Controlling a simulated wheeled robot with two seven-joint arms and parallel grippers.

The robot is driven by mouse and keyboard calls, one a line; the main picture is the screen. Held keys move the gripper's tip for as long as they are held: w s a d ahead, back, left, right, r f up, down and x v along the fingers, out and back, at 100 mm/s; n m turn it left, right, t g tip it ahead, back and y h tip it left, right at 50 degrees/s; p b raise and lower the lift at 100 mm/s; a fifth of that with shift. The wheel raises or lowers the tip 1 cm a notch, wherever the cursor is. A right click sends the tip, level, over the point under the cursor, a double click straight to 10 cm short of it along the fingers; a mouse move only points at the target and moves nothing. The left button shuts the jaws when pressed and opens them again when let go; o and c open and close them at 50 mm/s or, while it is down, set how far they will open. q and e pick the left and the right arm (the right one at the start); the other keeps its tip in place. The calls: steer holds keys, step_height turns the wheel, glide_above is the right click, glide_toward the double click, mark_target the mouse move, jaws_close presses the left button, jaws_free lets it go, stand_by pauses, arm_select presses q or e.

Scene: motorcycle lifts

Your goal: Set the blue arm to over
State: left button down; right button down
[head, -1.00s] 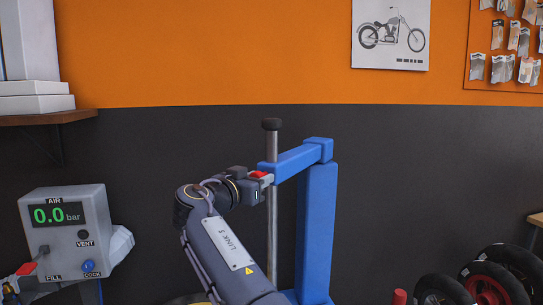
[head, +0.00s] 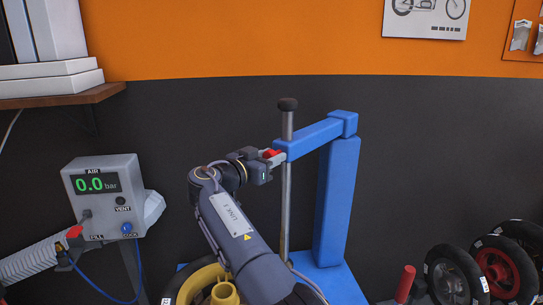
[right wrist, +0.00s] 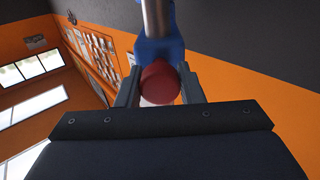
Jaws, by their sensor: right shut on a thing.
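The blue arm (head: 315,137) juts left and toward me from the top of a blue post (head: 336,200). A vertical steel rod (head: 286,190) with a black top (head: 288,104) passes through its free end. A red knob (head: 271,153) is at that end. My right gripper (head: 270,157) is shut on the knob. In the right wrist view, the round red knob (right wrist: 160,83) sits between both fingers, below the blue arm's end (right wrist: 160,50) and the rod (right wrist: 155,18).
A wheel with a yellow rim (head: 206,278) lies below the rod, partly behind my right arm. An air console (head: 104,198) reading 0.0 bar stands at left, with a blue hose. Several wheels (head: 497,270) stand at right, beside a red-handled item (head: 404,284).

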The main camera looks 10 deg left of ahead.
steer(key=c, duration=1.4)
jaws_free()
steer(key=shift+a+f, duration=0.2)
steer(key=shift+f, duration=0.1)
steer(key=shift+c, duration=0.2)
steer(key=o, duration=0.5)
steer(key=shift+a+r, duration=0.1)
steer(key=shift+a, duration=0.05)
steer(key=shift+r, duration=0.1)
steer(key=shift+b+v, duration=1.4)
steer(key=shift+v, duration=2.45)
steer(key=shift+s, duration=0.1)
steer(key=shift+s, duration=0.1)
